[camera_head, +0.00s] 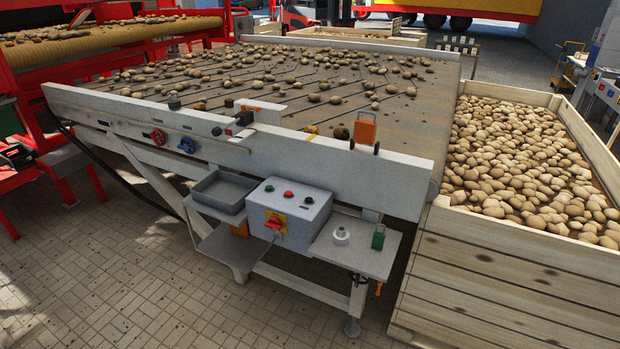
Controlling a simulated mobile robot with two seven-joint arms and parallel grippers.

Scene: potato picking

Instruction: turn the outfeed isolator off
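A grey control box (289,212) is mounted on the front of the picking table. On its front face is a red rotary switch on a yellow plate (273,222), which looks like an isolator; its exact handle angle is too small to tell. The box's sloping top carries a green button (269,188), a red button (288,194) and a dark knob (309,200). No label is readable, so I cannot confirm it is the outfeed isolator. Neither of my grippers is in view.
The picking table (307,158) carries many potatoes. Its side rail has a red handwheel (158,137) and a blue one (186,145). A grey tray (222,191) is left of the box; a shelf (356,253) with a green padlock (378,237) is right. A wooden crate (505,285) stands right.

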